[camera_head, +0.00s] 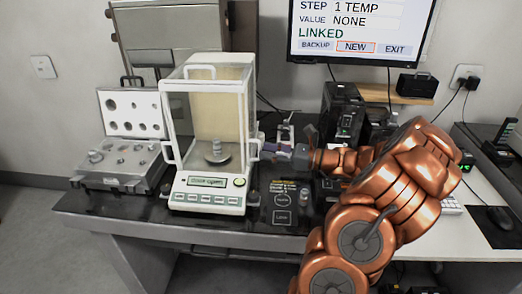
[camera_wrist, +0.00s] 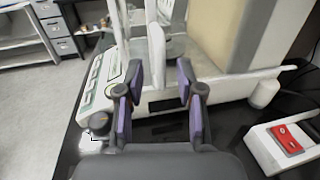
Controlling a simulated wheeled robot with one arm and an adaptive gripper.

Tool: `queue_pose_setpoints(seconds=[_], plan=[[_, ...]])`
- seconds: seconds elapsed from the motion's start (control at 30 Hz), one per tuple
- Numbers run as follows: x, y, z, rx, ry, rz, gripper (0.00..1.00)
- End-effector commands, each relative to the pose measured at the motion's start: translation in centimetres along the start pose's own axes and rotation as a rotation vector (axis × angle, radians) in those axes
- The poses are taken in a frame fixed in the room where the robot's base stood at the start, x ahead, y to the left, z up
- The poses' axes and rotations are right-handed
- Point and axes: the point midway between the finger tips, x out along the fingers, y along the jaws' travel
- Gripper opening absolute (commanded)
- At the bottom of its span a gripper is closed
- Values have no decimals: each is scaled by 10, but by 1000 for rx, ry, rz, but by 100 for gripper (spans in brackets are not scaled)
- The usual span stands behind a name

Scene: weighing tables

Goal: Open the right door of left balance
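The left balance (camera_head: 205,200) is white, with a glass draft shield and a small metal weight (camera_head: 216,148) on its pan. It also fills the upper part of the wrist view (camera_wrist: 215,88). My gripper (camera_head: 268,150) is at the right side of the balance, by the right door. In the wrist view my gripper (camera_wrist: 159,75) has its purple-padded fingers apart. A white upright door handle (camera_wrist: 157,50) shows between and just beyond the fingertips. I cannot tell whether they touch it. The clear door panel itself is hard to make out.
A weight case (camera_head: 130,112) stands open left of the balance. Dark equipment (camera_head: 342,110) and a monitor (camera_head: 360,30) are behind my arm. A white device with a red switch (camera_wrist: 288,140) lies right of my gripper in the wrist view.

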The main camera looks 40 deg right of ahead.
Motion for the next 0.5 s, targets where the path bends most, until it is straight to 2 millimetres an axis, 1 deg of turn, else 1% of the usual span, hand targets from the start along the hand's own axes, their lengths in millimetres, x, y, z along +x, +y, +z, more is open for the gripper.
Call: queue_pose_setpoints(seconds=[0.03, 0.1, 0.3, 0.5], plan=[[-11, -2, 0, -2, 0, -6, 37], [-26, -2, 0, -3, 1, -8, 37], [-62, -2, 0, -3, 1, -6, 37], [-82, -1, -1, -2, 3, -4, 37]])
